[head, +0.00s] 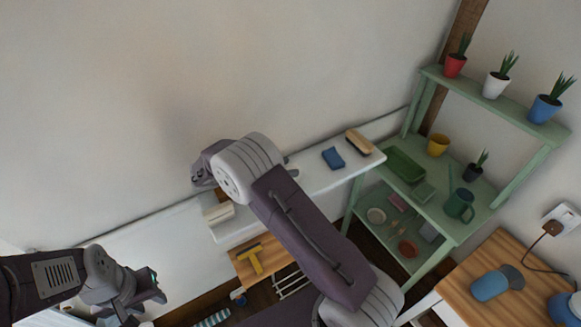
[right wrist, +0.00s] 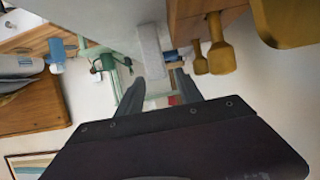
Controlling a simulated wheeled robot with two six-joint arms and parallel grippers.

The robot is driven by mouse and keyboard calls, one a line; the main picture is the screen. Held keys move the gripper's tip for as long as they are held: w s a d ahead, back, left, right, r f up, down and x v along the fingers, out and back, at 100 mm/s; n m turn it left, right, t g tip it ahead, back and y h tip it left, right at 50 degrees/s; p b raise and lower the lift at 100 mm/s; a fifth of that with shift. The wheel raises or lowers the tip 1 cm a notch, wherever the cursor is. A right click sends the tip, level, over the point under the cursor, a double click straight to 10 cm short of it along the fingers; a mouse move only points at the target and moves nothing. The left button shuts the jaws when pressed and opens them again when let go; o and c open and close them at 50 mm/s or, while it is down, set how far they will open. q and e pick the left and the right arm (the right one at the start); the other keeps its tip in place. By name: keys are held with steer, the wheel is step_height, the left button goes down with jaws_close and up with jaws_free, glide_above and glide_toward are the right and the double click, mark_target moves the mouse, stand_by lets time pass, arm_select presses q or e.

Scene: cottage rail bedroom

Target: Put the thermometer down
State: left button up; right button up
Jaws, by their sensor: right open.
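I cannot make out the thermometer for certain in either view. In the right wrist view my right gripper (right wrist: 158,88) is open, its two dark fingers apart. A pale grey-white block (right wrist: 152,52) shows beyond and between the fingertips; I cannot tell if it touches them. Pale block-like items (head: 217,213) lie on the shelf just below the wrist. My left gripper (head: 145,303) is at the lower left, its jaws unclear.
A blue sponge (head: 332,158) and a wooden brush (head: 358,142) lie on the shelf's right part. A green rack (head: 455,225) with pots stands to the right. A wooden cabinet (head: 490,255) is at lower right. Yellow knob-shaped pegs (right wrist: 221,55) show close to the right gripper.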

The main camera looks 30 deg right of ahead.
steer(key=b+v, duration=0.1)
steer(key=v, duration=0.9)
